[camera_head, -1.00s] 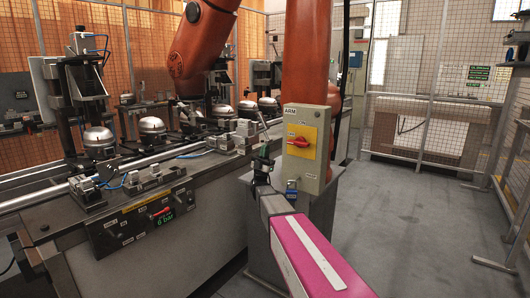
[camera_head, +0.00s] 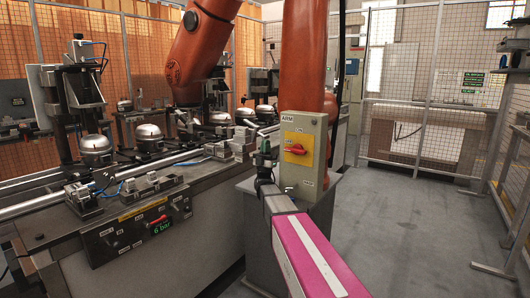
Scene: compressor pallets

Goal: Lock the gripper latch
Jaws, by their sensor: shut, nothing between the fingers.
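My gripper (camera_head: 264,154) is at the far end of my pink arm, dark with a green part, shut and empty. It stands upright just left of a grey box marked ARM (camera_head: 303,148), which carries a red rotary handle (camera_head: 296,150) on a yellow plate. A control panel (camera_head: 137,230) on the bench front has a 6 bar display, a red lever (camera_head: 158,220) and a dark knob (camera_head: 112,240). No part is readably marked as the gripper latch, so I cannot tell which one it is.
The bench (camera_head: 215,188) carries clamps, blue hoses and several silver domed compressors (camera_head: 150,137). A large orange robot arm (camera_head: 305,65) rises behind the ARM box. Grey floor (camera_head: 410,215) is free at right, bounded by mesh fencing (camera_head: 425,85).

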